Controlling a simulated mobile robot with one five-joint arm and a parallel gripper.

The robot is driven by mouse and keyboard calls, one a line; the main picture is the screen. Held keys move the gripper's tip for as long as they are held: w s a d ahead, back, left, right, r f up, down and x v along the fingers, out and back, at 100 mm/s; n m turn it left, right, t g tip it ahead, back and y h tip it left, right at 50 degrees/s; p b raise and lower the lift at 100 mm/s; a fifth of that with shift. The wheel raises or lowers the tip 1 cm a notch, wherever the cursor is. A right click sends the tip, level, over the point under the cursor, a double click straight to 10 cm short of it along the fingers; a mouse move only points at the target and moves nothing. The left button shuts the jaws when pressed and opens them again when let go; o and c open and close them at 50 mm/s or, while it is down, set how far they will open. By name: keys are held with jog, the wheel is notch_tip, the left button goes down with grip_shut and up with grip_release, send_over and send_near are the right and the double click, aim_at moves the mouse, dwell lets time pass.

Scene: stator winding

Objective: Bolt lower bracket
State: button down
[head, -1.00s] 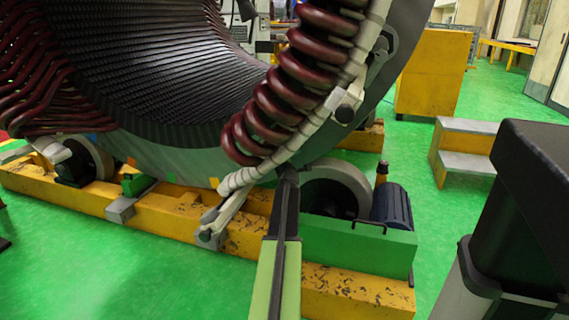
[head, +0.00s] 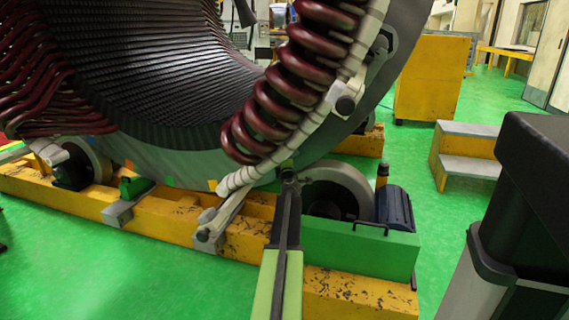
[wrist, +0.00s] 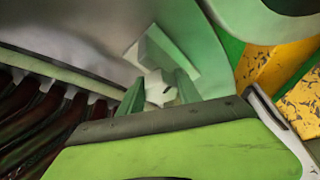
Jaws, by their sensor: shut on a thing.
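My gripper (head: 288,176) is at the lower edge of the big grey stator ring (head: 150,150), just right of the lowest coil turns. In the wrist view its two green-tinted fingers (wrist: 160,92) are shut on a small pale piece (wrist: 157,88), which looks like a bolt. A pale angled bracket plate (wrist: 172,55) stands just beyond the fingertips, against the ring's face. I cannot tell whether the piece touches it. A grey bracket arm (head: 226,213) with a round bolt head slants down left of my gripper. An upper bracket (head: 372,68) with a bolt head shows higher on the ring.
Dark red coils (head: 285,92) hang close above my gripper. A roller (head: 340,190), a green housing (head: 350,240) and a dark motor (head: 394,207) stand right of it. The yellow base beam (head: 160,218) runs below. Grey-topped steps (head: 466,150) stand at right.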

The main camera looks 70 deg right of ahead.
jog(key=c, duration=0.8)
grip_release()
jog(key=shift+c, duration=0.2)
jog(key=v, duration=1.7)
jog(key=shift+a+p, duration=0.25)
jog(key=shift+p, duration=0.15)
